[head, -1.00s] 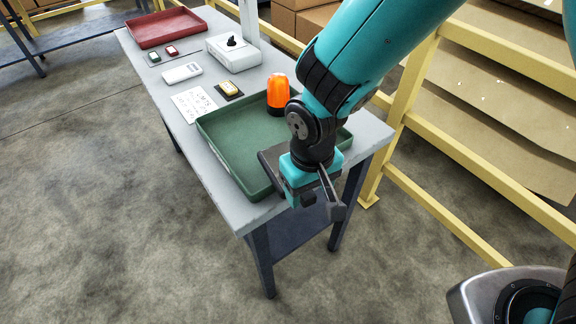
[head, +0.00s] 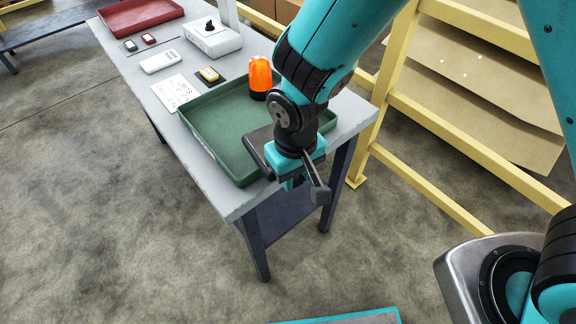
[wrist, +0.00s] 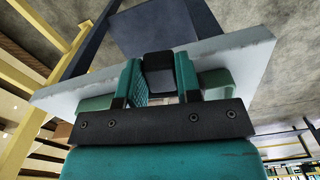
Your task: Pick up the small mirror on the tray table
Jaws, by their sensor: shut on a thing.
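My gripper (head: 291,182) hangs at the near end of the table, just right of the near corner of the green tray (head: 190,139). In the wrist view its two teal fingers (wrist: 158,62) are closed on a dark block, which I take to be the small mirror (wrist: 158,78). Its reflecting face does not show. In the head view the held mirror is hidden by the gripper and wrist. No other mirror shows on the grey table (head: 200,187).
An orange beacon (head: 260,77) stands in the tray's far part. Further back are a yellow-faced device (head: 209,75), a paper sheet (head: 174,92), a white box (head: 212,40) and a red tray (head: 140,17). Yellow rails (head: 425,192) run along the right.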

